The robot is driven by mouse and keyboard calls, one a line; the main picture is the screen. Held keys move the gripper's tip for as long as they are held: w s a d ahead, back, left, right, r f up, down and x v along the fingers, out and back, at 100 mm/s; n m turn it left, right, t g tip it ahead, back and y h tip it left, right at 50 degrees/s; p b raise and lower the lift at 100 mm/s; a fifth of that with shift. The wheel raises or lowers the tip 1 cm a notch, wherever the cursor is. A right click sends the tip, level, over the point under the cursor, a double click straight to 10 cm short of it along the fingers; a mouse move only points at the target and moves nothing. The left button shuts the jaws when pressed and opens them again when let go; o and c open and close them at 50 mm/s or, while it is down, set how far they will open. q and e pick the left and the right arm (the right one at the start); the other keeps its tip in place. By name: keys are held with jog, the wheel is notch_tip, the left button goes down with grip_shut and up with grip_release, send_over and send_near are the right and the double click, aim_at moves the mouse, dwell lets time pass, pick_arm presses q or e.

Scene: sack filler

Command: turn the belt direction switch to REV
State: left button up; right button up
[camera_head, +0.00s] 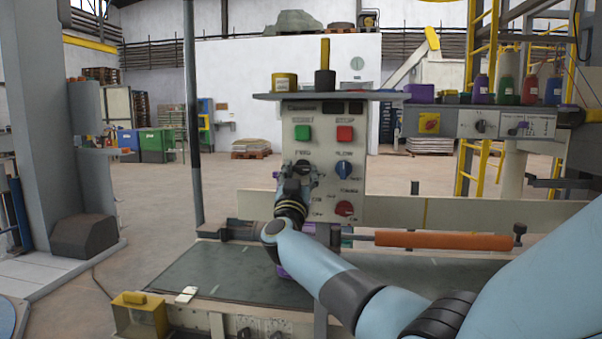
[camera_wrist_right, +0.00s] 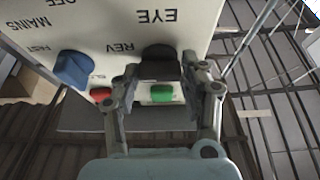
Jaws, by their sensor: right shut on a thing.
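The belt direction switch is a black knob (camera_head: 303,166) on the pale control panel (camera_head: 323,190), under a label that seems to read FWD. In the right wrist view, which shows the panel upside down, the black knob (camera_wrist_right: 160,58) is beside the word REV. My right gripper (camera_head: 297,180) is at the panel, and in the wrist view its two fingers (camera_wrist_right: 160,73) are on either side of the knob, shut on it. The fingers hide part of the knob, so I cannot tell which way it points. My left gripper is not in view.
A blue knob (camera_head: 343,168) is just right of the black one, and a red knob (camera_head: 344,208) is lower right. A green button (camera_head: 302,132) and a red button (camera_head: 344,133) are above. A shelf (camera_head: 330,96) juts out over the panel. An orange roller (camera_head: 440,240) lies lower right.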

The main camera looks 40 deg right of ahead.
jog(key=shift+g, duration=0.3)
jog(key=o, duration=1.2)
jog(key=shift+a, duration=0.1)
jog(key=v, duration=1.2)
jog(key=shift+f, duration=0.15)
